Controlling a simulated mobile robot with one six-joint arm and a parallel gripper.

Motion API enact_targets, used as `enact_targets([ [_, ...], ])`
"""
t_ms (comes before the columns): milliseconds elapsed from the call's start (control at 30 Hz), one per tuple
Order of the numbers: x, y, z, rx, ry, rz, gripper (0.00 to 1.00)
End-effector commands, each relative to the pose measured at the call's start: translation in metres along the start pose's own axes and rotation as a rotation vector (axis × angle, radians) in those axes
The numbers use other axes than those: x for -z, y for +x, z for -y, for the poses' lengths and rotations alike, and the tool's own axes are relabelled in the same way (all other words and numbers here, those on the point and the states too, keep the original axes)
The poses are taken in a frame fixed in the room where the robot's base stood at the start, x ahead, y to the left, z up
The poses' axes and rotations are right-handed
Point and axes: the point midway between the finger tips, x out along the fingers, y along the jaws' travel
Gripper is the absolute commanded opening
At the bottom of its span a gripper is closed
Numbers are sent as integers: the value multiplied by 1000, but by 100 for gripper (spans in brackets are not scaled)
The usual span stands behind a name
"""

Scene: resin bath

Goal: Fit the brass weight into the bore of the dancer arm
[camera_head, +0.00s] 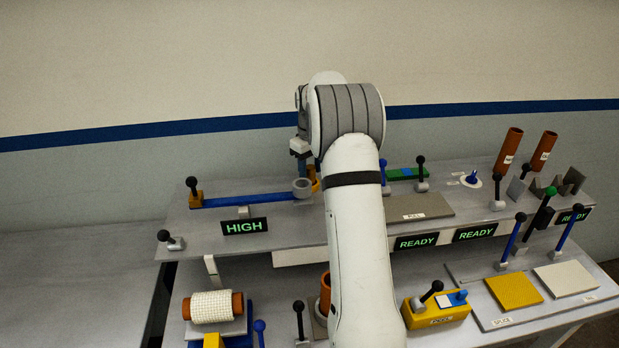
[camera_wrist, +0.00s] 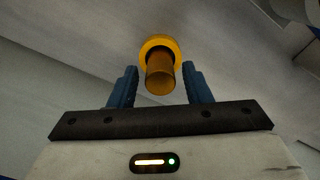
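The dancer arm (camera_head: 250,199) is a blue bar on the raised grey shelf, with an orange block at its left end and a grey ring-shaped bore (camera_head: 303,185) at its right end. My gripper (camera_wrist: 160,75) has its two blue fingers apart. A brass cylinder, seemingly the brass weight (camera_wrist: 160,80), shows between the fingers with a visible gap on each side. A yellow ring (camera_wrist: 157,42) surrounds its far end. In the head view my gripper (camera_head: 302,165) is just behind the bore, and a bit of yellow (camera_head: 315,182) shows beside it, mostly hidden by my arm.
A lit HIGH sign (camera_head: 245,227) is on the shelf front. Brown tubes (camera_head: 508,150) stand at the far right. The left table (camera_head: 70,275) is bare.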

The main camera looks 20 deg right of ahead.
Motion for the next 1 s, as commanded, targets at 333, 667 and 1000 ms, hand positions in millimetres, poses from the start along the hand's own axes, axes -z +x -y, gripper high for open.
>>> enact_targets([
  [333,0,0,0,0,-1,0,15],
  [667,1,-1,1,0,-1,0,2],
  [1000,2,-43,0,-3,-2,-4,2],
])
